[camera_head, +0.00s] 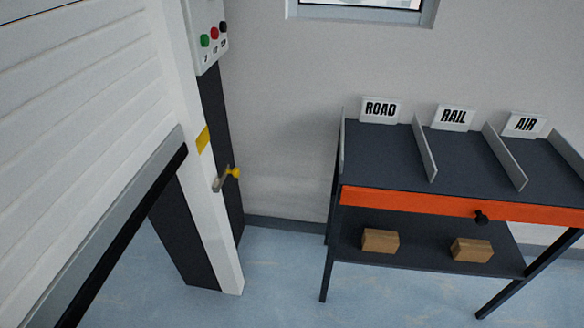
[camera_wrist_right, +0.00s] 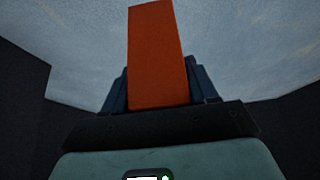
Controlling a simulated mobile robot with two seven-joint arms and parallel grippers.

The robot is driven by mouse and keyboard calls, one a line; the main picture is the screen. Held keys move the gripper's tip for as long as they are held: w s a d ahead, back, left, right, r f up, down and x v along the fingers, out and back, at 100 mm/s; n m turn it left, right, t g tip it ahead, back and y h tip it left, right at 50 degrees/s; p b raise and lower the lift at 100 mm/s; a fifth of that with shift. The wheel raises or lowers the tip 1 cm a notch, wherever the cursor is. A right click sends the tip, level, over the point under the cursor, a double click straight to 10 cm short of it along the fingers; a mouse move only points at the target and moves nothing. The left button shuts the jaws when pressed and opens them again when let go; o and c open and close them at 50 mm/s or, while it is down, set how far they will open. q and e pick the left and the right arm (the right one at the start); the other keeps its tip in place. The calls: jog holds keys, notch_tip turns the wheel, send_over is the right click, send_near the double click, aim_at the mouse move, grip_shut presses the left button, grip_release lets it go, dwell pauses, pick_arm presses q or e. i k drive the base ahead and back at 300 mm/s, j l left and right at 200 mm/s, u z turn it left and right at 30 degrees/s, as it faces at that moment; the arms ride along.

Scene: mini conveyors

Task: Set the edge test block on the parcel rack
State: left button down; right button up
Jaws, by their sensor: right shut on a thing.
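An orange-red block (camera_wrist_right: 158,55), which looks like the edge test block, shows in the right wrist view. My right gripper (camera_wrist_right: 160,88) is shut on it, with one finger on each side, and the block sticks out past the fingers. The parcel rack (camera_head: 380,160) stands at the right in the head view, with a dark top split by grey dividers into bays marked ROAD (camera_head: 380,109), RAIL (camera_head: 454,117) and AIR (camera_head: 525,124). The bays look empty. Neither gripper shows in the head view.
Two brown boxes, one on the left (camera_head: 380,241) and one on the right (camera_head: 471,250), lie on the rack's lower shelf. A white slatted shutter (camera_head: 80,130) fills the left, beside a white post with a yellow-tipped lever (camera_head: 228,177). A button box (camera_head: 206,38) hangs above. Floor before the rack is clear.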

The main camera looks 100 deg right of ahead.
aim_at(381, 150)
jog(key=k, duration=0.7)
jog(key=z, duration=0.4)
jog(key=k+z, duration=0.15)
jog(key=z, duration=2.15)
jog(key=l, duration=0.1)
